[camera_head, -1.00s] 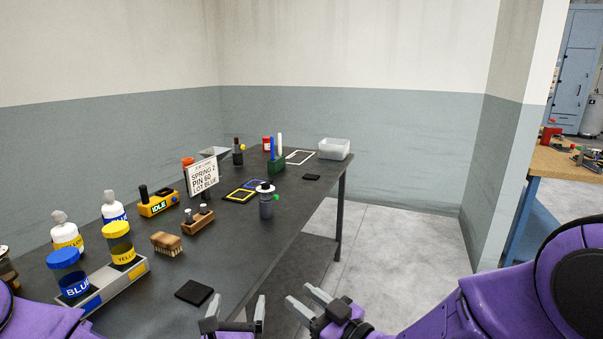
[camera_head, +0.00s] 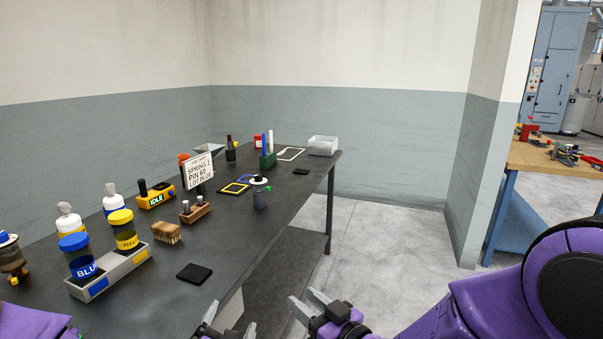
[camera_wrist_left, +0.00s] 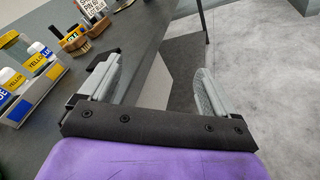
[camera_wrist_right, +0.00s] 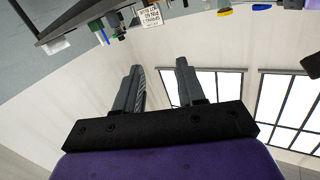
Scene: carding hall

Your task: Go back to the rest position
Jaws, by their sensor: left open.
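My left gripper (camera_head: 230,323) is at the bottom of the head view, by the near edge of the dark table. In the left wrist view its fingers (camera_wrist_left: 157,92) stand wide apart with nothing between them. My right gripper (camera_head: 309,306) is in front of the table's edge, over the floor. In the right wrist view its two fingers (camera_wrist_right: 162,85) are apart and empty, with wall and windows behind them. Neither gripper touches anything on the table.
The dark table (camera_head: 240,240) holds a grey rack (camera_head: 113,277) with blue- and yellow-lidded jars, a brush (camera_head: 167,232), a black pad (camera_head: 194,273), a sign (camera_head: 199,171) and a clear bin (camera_head: 322,146). Floor (camera_head: 390,235) right of it is free. A wooden bench (camera_head: 550,160) stands far right.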

